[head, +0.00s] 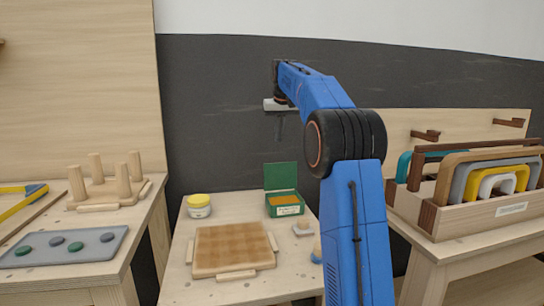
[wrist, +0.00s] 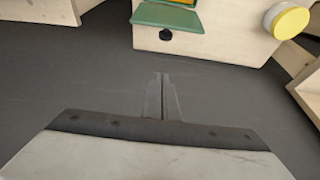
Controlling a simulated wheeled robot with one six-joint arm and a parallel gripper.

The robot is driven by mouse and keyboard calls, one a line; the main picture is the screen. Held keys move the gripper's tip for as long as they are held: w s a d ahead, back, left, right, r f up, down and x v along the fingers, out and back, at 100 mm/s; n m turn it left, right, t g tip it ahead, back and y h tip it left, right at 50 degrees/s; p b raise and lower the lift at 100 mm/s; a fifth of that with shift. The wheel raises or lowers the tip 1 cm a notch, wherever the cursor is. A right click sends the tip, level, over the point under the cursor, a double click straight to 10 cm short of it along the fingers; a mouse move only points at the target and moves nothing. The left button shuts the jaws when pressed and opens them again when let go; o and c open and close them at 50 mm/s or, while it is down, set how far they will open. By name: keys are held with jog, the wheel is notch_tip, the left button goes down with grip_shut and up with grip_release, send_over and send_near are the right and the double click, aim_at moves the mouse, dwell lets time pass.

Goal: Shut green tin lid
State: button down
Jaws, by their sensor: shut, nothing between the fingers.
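The green tin (head: 284,210) stands on the middle table, with orange-brown contents visible inside. Its green lid (head: 280,176) is open and stands up at the back of the tin. My gripper (head: 279,140) is above and behind the tin, apart from the lid. In the wrist view my gripper (wrist: 162,76) is shut and empty, its fingers over dark floor.
A yellow-capped jar (head: 199,205) stands left of the tin. A checkered board (head: 234,250) lies in front, with small pieces around it. Side tables hold a pegged rack (head: 105,183), a grey tray (head: 65,247) and a wooden box of coloured frames (head: 480,221). A dark wall stands behind.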

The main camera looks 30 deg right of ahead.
aim_at(279, 175)
notch_tip(279, 175, down, 9)
jog(key=shift+s+f, duration=0.15)
jog(key=shift+s, duration=0.1)
dwell(0.6)
jog(key=shift+a, duration=0.1)
dwell(0.3)
